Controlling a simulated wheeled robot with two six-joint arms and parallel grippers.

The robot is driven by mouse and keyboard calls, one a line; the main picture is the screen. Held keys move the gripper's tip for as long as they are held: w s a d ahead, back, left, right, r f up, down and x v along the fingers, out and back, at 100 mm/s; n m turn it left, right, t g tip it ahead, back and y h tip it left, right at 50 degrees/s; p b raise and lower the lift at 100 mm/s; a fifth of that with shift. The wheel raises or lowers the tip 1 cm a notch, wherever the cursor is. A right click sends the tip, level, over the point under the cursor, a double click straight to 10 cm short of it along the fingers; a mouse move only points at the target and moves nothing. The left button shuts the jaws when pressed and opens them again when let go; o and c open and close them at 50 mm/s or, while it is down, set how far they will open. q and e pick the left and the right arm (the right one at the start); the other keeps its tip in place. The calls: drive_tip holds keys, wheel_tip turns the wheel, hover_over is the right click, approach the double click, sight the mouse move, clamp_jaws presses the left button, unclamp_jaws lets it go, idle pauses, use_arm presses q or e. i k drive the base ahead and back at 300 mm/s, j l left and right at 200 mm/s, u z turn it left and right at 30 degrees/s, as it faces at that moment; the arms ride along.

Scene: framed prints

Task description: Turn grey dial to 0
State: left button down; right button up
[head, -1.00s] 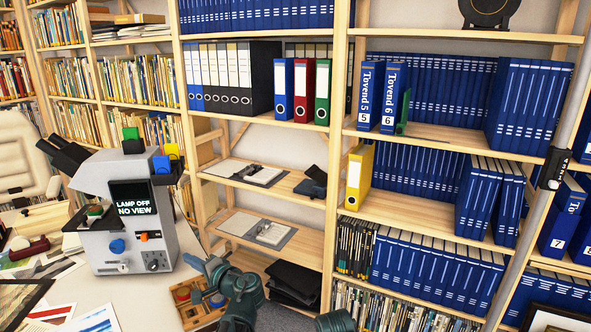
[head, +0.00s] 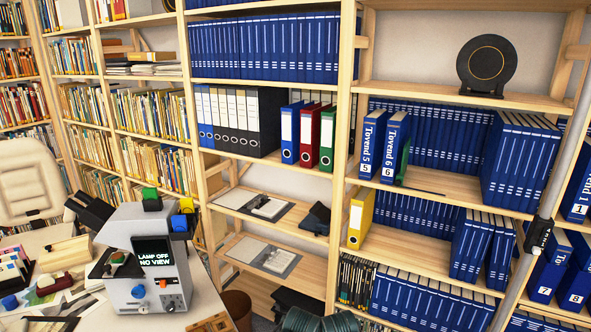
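A light grey microscope-like device (head: 150,265) stands on the desk at the lower left of the head view. Its screen (head: 154,250) reads "LAMP OFF NO VIEW". Low on its front is a small dark grey dial (head: 172,303); its marks are too small to read. A blue knob (head: 138,291) and an orange switch (head: 163,283) sit beside and above the dial. Neither gripper is in view. Only teal parts of my own arms show at the bottom edge, right of the desk and apart from the device.
The pale desk (head: 205,300) also holds prints, a wooden tray (head: 212,324) and small items left of the device. A wastebasket (head: 238,308) stands beside the desk. Tall wooden shelves with blue binders (head: 245,50) fill the back. A round black disc (head: 487,65) stands on an upper shelf.

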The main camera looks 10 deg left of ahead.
sight(171, 308)
drive_tip(key=u, duration=1.3)
